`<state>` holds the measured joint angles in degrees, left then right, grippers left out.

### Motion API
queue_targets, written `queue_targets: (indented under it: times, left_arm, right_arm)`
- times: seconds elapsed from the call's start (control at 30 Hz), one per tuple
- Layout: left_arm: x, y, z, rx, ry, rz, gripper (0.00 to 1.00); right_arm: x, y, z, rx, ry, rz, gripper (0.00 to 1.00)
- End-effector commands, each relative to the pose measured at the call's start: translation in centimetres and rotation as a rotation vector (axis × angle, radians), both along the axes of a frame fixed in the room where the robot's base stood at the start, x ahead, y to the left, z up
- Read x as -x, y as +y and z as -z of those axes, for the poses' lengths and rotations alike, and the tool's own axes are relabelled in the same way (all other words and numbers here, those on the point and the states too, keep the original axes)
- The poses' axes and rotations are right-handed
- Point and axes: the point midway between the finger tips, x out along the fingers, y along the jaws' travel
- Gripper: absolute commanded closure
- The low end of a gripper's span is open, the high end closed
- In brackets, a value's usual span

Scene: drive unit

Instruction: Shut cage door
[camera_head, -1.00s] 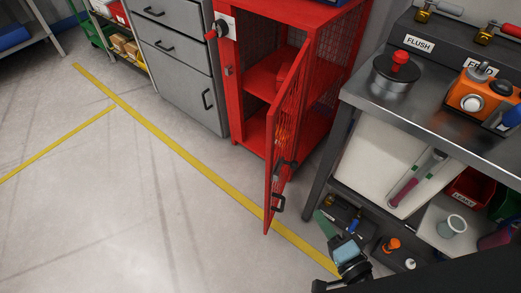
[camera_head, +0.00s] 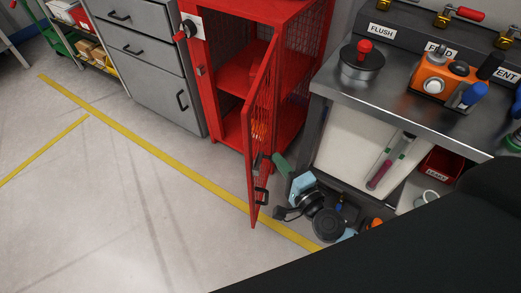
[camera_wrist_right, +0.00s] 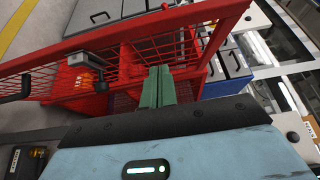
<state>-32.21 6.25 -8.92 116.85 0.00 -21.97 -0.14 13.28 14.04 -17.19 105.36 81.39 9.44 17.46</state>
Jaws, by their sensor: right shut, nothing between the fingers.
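The red cage door (camera_head: 262,120) of the red cabinet (camera_head: 228,125) stands wide open, swung out toward me, with mesh in its frame. A black handle (camera_head: 262,196) and a dark latch (camera_head: 257,163) sit near its free edge. My right gripper (camera_head: 280,163), with a light blue body and green fingers, is just right of the door, low down. In the wrist view the green fingers (camera_wrist_right: 159,75) are together and empty, pointing at the door mesh (camera_wrist_right: 155,48). I cannot tell whether they touch it. The latch (camera_wrist_right: 92,58) lies left of them. My left gripper is not in view.
A metal workbench (camera_head: 410,125) with an orange device (camera_head: 440,80) and a lidded pot (camera_head: 362,62) stands close on the right. Grey drawers (camera_head: 155,70) adjoin the cabinet's left. The floor left of the door is clear, with yellow lines (camera_head: 150,138).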

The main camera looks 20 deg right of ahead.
Motion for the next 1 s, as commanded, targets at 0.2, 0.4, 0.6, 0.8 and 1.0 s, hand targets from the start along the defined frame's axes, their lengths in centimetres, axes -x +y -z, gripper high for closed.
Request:
queue_targets:
  times: [0.2, 0.4, 0.6, 0.8, 1.0]
  left_arm:
    - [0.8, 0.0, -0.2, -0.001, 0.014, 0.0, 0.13]
    - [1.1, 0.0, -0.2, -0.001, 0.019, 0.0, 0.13]
    - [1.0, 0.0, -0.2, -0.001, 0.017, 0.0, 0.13]
    - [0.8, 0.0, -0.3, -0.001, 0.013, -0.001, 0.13]
    - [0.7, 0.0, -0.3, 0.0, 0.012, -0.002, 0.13]
  right_arm:
    - [-3.4, 1.5, -0.1, -0.004, 0.0, -0.001, 1.0]
    - [-4.5, 3.3, 0.0, -0.002, 0.0, 0.0, 1.0]
    - [-4.9, 3.8, 0.0, 0.0, 0.001, -0.001, 1.0]
    - [-4.8, 3.9, 0.0, 0.0, 0.001, -0.001, 1.0]
    - [-4.8, 3.9, 0.0, -0.001, 0.001, 0.004, 1.0]
